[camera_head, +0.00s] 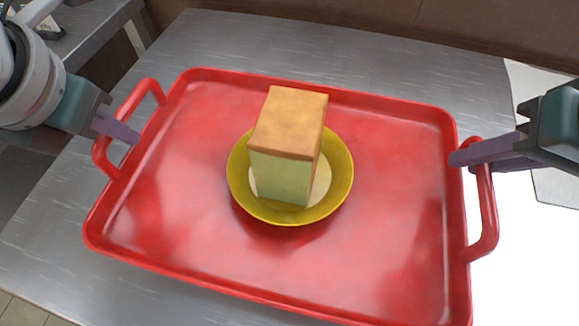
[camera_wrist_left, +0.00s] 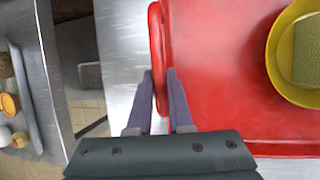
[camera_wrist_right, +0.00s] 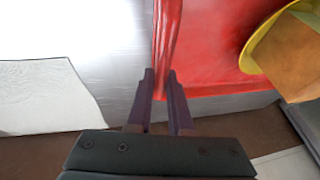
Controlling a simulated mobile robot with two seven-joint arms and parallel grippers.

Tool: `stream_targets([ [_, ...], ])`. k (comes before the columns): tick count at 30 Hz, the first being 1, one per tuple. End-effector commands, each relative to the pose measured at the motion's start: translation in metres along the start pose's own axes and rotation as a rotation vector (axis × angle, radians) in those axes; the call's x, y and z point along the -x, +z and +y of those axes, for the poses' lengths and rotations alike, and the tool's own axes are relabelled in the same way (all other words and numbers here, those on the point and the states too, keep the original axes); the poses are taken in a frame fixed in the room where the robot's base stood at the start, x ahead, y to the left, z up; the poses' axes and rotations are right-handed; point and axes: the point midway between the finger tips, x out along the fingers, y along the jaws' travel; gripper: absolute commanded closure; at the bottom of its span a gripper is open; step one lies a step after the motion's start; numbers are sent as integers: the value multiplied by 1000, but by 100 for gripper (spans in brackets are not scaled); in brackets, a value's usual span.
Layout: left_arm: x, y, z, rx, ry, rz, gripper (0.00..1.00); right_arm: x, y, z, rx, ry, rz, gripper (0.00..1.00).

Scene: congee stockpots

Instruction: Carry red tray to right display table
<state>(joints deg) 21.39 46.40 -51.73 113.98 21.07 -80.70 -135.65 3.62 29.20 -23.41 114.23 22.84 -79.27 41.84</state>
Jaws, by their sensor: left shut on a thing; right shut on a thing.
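The red tray (camera_head: 390,235) lies over a metal table in the head view, with a loop handle on each short side. A yellow bowl (camera_head: 240,185) stands near its middle, and a box-shaped block (camera_head: 290,120) with an orange-brown top and green side sits in the bowl. My left gripper (camera_head: 135,137) is shut on the tray's left handle (camera_wrist_left: 156,50). My right gripper (camera_head: 455,158) is shut on the tray's right handle (camera_head: 488,215). Whether the tray touches the table cannot be told.
The metal table (camera_head: 330,55) extends behind and left of the tray. Another metal surface (camera_head: 85,25) is at the far left. The left wrist view shows a tray of food items (camera_wrist_left: 18,100) there. A pale sheet (camera_wrist_right: 45,95) lies right of the table.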

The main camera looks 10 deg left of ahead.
Motion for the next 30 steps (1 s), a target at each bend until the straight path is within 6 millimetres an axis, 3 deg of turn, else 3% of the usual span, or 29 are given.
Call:
stream_targets([
  [8,12,6,3,1,1,-4,100,12,-6,-3,0,-1,2,100],
  [18,44,19,10,1,0,-3,100,44,-19,-10,0,-1,1,100],
  [30,46,20,10,1,1,-3,100,46,-19,-10,0,-1,1,100],
])
